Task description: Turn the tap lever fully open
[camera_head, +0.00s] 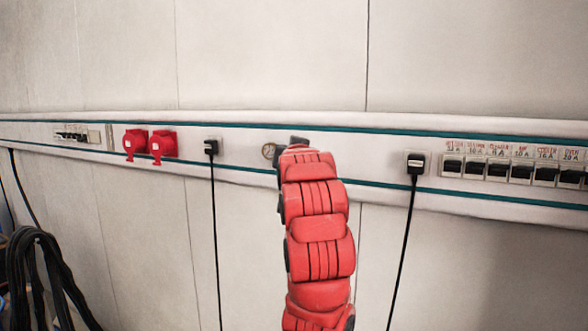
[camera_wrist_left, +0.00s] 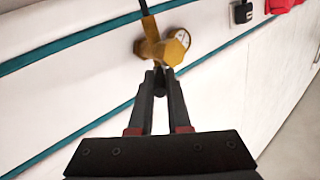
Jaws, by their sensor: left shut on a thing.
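The brass tap (camera_wrist_left: 152,50) with a small round gauge (camera_wrist_left: 182,38) is on the wall strip in the left wrist view. A dark rod or hose runs up from its body. My left gripper (camera_wrist_left: 160,74) reaches the near side of the brass body, its two dark fingers closed together at the tips. The tap lever is mostly hidden between the fingertips. In the head view my red left arm ends at the strip, where the gripper (camera_head: 292,146) covers the tap and only the gauge (camera_head: 268,151) shows beside it. My right gripper is not in view.
The wall strip holds red sockets (camera_head: 163,145), a black plug with a cable (camera_head: 210,147) left of the tap, another plug (camera_head: 416,163) to the right, and a row of switches (camera_head: 499,170). Coiled black cable (camera_head: 35,265) hangs at lower left.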

